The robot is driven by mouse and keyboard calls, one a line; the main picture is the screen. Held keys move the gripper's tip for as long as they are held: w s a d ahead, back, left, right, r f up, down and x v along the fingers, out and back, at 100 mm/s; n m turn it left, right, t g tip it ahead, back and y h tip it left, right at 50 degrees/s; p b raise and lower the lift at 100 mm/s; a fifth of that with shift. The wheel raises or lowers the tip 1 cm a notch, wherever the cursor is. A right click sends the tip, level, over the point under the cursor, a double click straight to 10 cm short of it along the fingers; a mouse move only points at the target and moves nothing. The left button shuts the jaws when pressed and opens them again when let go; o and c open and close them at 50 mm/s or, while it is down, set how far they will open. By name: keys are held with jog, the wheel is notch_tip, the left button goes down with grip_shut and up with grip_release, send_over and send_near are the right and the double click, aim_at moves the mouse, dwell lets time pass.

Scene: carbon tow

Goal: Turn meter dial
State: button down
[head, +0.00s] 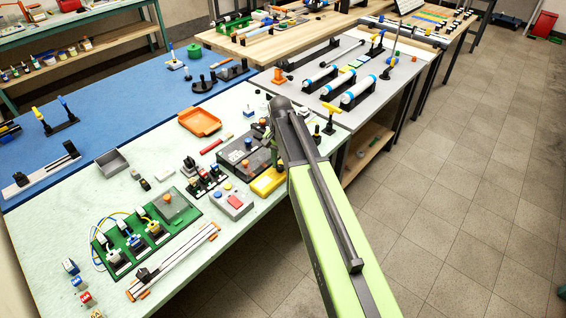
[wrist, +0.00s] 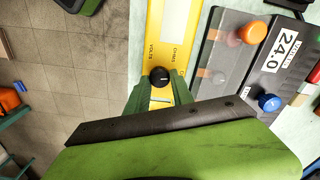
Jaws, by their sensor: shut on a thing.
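The meter is a yellow box (wrist: 168,35) with a white label strip reading VOLTS and OHMS in the wrist view. It also shows in the head view as a yellow block (head: 266,183) at the bench's front edge, left of my arm. Its round black dial (wrist: 159,74) has a small pale mark. My gripper (wrist: 157,90) has green fingers close around the dial and is shut on it. The fingertips are partly hidden behind my wrist. In the head view my arm hides most of the gripper.
A dark unit reading 24.0 (wrist: 285,55), with an orange knob (wrist: 253,32) and a blue knob (wrist: 269,102), stands right beside the meter in the wrist view. A grey box with buttons (head: 233,202) lies nearby. Open floor (head: 440,200) lies to the right.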

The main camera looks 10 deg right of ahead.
aim_at(280, 166)
jog(key=shift+m, duration=0.9)
jog(key=shift+w, duration=0.1)
jog(key=c, duration=1.1)
grip_release()
jog(key=shift+r, duration=0.25)
notch_tip(280, 166, up, 17)
jog(key=p, duration=1.7)
